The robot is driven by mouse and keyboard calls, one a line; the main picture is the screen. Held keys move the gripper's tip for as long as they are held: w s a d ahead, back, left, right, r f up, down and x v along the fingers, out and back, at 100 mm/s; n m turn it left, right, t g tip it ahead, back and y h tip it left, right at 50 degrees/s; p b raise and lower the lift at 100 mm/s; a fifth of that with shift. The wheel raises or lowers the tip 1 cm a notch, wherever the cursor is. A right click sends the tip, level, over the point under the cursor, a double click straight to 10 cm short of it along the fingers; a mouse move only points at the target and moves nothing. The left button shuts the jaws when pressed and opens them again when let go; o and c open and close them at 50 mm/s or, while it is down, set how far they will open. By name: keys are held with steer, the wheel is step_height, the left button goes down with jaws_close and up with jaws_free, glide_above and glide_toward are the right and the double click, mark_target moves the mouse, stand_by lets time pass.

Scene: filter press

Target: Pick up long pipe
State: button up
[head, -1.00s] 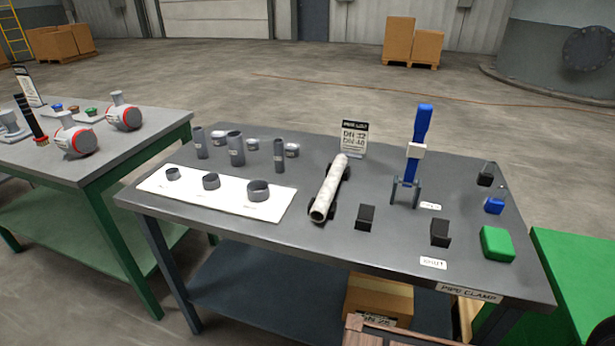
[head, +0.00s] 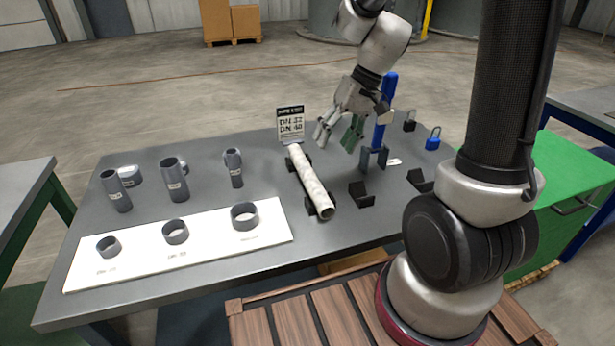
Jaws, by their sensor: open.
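The long pipe (head: 310,180) is pale and whitish. It lies on dark supports on the grey table, running from the sign toward the table's front edge. My gripper (head: 337,138) is open and empty, with its fingers pointing down. In the picture it is just right of the pipe's far end and seems to be above the table. I cannot tell its exact height. The pipe is in full view.
A blue upright tool (head: 382,125) stands close to the right of my gripper. The sign (head: 291,124) stands behind the pipe's far end. Several grey pipe pieces (head: 174,180) and a white board with rings (head: 180,255) are to the left. Black blocks (head: 361,194) sit to the right.

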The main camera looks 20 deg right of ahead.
mark_target(312, 171)
steer(key=shift+y, duration=0.3)
steer(key=x, duration=0.4)
steer(key=w+x, duration=0.1)
steer(key=x, duration=0.3)
steer(key=w+x, duration=0.1)
steer(key=x, duration=0.3)
steer(key=shift+w+f, duration=0.15)
steer(key=c, duration=1.2)
